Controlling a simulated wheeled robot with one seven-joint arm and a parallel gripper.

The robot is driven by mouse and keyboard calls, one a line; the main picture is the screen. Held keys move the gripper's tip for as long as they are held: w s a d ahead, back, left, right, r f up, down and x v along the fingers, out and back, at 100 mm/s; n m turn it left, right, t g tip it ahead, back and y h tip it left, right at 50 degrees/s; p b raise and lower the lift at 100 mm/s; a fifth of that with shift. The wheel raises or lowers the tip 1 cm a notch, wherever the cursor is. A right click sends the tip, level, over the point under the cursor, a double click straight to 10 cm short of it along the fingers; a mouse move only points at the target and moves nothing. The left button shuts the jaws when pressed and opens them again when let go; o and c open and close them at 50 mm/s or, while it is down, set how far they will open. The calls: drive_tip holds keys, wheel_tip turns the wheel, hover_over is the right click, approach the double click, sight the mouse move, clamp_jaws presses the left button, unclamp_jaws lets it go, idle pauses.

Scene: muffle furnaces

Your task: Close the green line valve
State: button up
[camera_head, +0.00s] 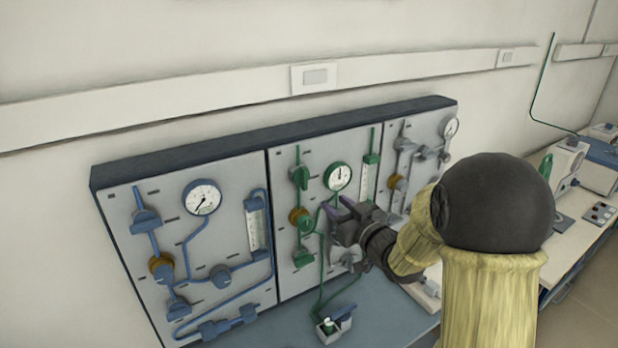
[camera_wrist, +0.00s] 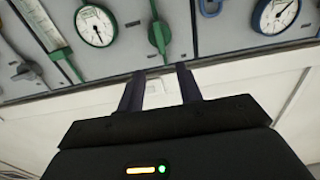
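The green line runs on the middle panel. Its upper green valve (camera_head: 299,176) sits near the top left of that panel. In the wrist view a green handle (camera_wrist: 158,37) is seen ahead of my fingers, roughly in line with its green pipe. A lower green valve (camera_head: 303,257) sits further down the same panel. My gripper (camera_head: 336,210) is in front of the middle panel, right of the upper valve. In the wrist view my gripper (camera_wrist: 160,78) has its two fingers apart, with nothing between them and the handle beyond the tips.
A green-line gauge (camera_head: 338,176) and a flow tube (camera_head: 368,180) are close to my gripper. A brown knob (camera_head: 299,216) sits between the green valves. The blue-line panel (camera_head: 220,283) is on the left, a grey-line panel (camera_head: 425,135) on the right. A bench (camera_head: 385,310) lies below.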

sight(306, 178)
drive_tip(key=p+x, duration=0.5)
drive_tip(key=x, duration=0.8)
drive_tip(key=shift+a, duration=0.1)
clamp_jaws()
